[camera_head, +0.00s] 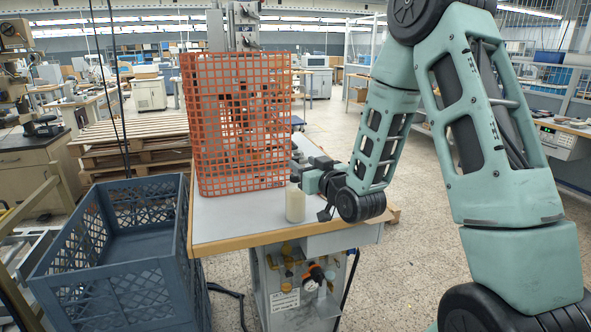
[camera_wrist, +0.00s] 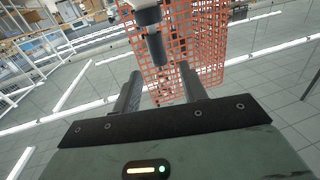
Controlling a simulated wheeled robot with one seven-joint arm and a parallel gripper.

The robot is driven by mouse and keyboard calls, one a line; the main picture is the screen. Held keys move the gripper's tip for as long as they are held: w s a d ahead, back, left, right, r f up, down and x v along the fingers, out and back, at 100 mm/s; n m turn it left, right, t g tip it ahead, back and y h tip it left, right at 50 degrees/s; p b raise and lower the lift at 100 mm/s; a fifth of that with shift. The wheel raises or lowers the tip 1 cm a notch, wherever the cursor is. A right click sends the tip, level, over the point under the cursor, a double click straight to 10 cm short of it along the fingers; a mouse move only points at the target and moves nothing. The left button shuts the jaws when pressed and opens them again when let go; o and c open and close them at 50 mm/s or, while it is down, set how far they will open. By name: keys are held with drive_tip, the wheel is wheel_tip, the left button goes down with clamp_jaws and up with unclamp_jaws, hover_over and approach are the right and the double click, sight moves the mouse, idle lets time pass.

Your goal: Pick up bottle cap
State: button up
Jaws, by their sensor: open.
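A cream-white bottle (camera_head: 295,203) stands upright on the work table, near its front edge in the head view. In the wrist view, which looks upside down, part of the white bottle (camera_wrist: 146,13) shows at the top edge. Its dark, narrow bottle cap (camera_wrist: 155,48) points down the picture, with its end near the gap between the fingertips. My gripper (camera_wrist: 160,70) is open and empty, one finger on each side of that gap. In the head view my gripper reaches in from the right at the bottle's top, and the cap cannot be made out clearly there.
An orange mesh guard (camera_head: 237,125) stands on the table (camera_head: 236,226) just behind the bottle, around a machine. A blue-grey crate (camera_head: 115,265) is left of the table. Wooden pallets (camera_head: 130,150) lie behind. The table's front right is mostly clear.

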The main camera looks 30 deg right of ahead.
sight(298, 159)
drive_tip(key=w, duration=0.1)
drive_tip(key=w+p, duration=0.1)
drive_tip(key=w, duration=0.3)
drive_tip(key=shift+w+d+p, duration=0.2)
drive_tip(key=shift+d+p, duration=0.05)
drive_tip(key=shift+p, duration=0.15)
clamp_jaws()
